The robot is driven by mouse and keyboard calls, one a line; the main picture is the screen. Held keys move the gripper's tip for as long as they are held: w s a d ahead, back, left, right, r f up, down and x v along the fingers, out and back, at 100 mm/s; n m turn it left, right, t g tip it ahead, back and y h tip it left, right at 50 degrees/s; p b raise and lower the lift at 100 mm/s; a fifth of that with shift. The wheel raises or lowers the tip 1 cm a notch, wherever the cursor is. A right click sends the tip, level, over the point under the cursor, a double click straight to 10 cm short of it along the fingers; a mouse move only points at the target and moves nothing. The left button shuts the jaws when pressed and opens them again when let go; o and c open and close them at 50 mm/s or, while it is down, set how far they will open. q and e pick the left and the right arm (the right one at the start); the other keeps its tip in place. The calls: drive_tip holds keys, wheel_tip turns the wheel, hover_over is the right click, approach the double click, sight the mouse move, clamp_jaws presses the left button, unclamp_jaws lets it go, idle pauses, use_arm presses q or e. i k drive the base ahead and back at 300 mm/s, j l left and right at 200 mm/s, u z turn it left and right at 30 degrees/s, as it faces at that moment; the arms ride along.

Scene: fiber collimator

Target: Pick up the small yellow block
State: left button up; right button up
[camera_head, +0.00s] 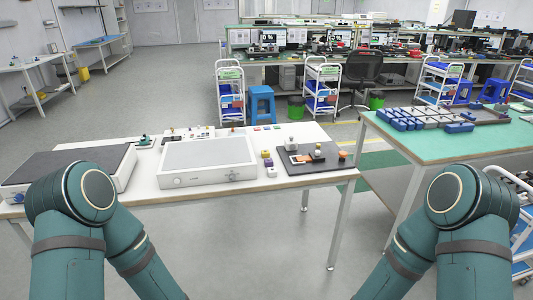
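A short column of small blocks stands on the white table (222,192), just right of the large white instrument box. One near its far end looks yellowish (266,154), with a purple block (268,162) in front of it and a pale one (271,172) nearest me. They are too small to tell their exact shape. A small yellowish spot also shows on a black part on the dark board. My two teal arms come in from the bottom left and bottom right. Both grippers are outside the picture, so I cannot see whether they hold anything.
The white instrument box (208,178) fills the table's middle. A dark-topped box (70,165) is at its left. A dark board (325,160) with small parts, including an orange knob (342,155), is at its right. A green-topped table (440,145) with blue blocks stands farther right.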

sight(265, 153)
drive_tip(key=i+l, duration=0.65)
drive_tip(key=i, duration=0.2)
drive_tip(key=i+l, duration=0.65)
drive_tip(key=i, duration=0.15)
drive_tip(key=z, duration=0.8)
drive_tip(key=j+z, duration=0.3)
drive_tip(key=z, duration=0.15)
drive_tip(key=k+j+z, duration=0.15)
drive_tip(key=z, duration=0.3)
drive_tip(key=j, duration=0.1)
